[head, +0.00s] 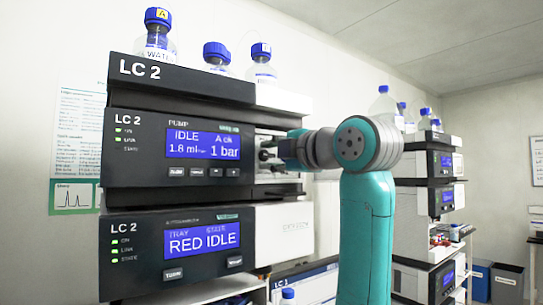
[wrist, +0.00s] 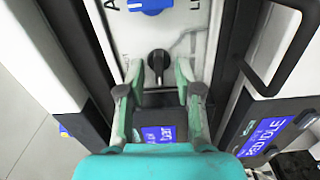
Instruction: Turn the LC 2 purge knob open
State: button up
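The LC 2 pump module (head: 180,148) is in the head view, its display reading IDLE and 1 bar. A black knob (wrist: 158,62) sits on the white panel in the wrist view, its pointer part running up and down; its label cannot be read. My gripper (wrist: 159,72) is open, with one finger on each side of the black knob. Gaps show between the fingers and the knob. In the head view my gripper (head: 284,152) is at the right side of the pump module, and its fingertips are largely hidden.
A blue knob (wrist: 152,5) is on the same panel, above the black one. The LC 2 autosampler (head: 190,250) is below the pump. Blue-capped bottles (head: 216,58) stand on top of the stack. Another instrument stack (head: 440,200) stands at the right.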

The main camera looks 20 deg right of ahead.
jog(key=v, duration=1.2)
dwell(0.3)
